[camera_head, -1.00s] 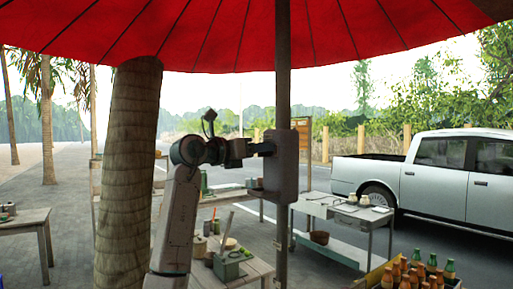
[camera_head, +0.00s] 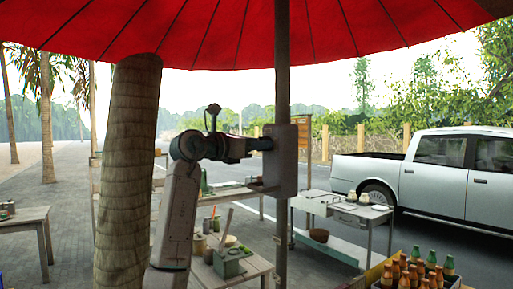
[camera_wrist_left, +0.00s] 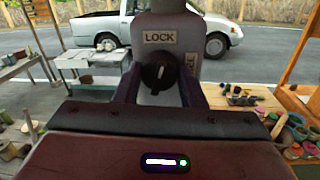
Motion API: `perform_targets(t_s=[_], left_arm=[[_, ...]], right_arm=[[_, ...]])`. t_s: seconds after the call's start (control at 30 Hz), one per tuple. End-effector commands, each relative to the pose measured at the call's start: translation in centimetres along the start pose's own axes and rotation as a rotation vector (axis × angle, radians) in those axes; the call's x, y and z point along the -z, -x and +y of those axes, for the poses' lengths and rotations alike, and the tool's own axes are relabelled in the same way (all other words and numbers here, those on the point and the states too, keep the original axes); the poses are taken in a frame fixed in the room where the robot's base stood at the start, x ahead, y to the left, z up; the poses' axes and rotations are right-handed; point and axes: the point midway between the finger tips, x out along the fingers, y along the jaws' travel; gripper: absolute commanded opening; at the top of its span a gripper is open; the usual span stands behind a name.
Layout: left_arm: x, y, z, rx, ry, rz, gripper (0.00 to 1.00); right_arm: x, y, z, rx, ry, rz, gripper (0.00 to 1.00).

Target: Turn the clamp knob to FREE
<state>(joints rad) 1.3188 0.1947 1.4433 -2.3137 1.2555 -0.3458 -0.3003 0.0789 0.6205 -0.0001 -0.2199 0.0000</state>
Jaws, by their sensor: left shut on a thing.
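The clamp is a grey box (camera_head: 285,165) fixed to the umbrella pole; its face also shows in the left wrist view (camera_wrist_left: 170,40). A LOCK label (camera_wrist_left: 160,37) sits above the dark round knob (camera_wrist_left: 156,73). The knob's pale mark points up, roughly toward LOCK. A second label (camera_wrist_left: 191,62) at the right is partly hidden, with only its last letters showing. My left gripper (camera_head: 264,144) reaches the box from the left; in the wrist view its fingers (camera_wrist_left: 157,88) stand on both sides of the knob, shut on it. My right gripper is not in view.
A palm trunk (camera_head: 128,170) stands close to the left of my left arm. A small table with a green box (camera_head: 230,262) is below, a metal cart (camera_head: 340,215) at the right, and a bottle crate (camera_head: 450,283) at the lower right. A pickup (camera_head: 440,175) is parked behind.

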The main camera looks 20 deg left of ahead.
Motion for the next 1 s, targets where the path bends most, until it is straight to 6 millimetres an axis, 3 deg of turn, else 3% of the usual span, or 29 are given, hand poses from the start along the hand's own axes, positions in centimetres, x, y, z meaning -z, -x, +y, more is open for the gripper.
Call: perform_targets(t_s=[1.0], left_arm=[[0.2, 0.0, -0.1, 0.01, -0.957, -0.074, 0.14]], right_arm=[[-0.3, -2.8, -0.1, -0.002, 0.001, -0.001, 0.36]])
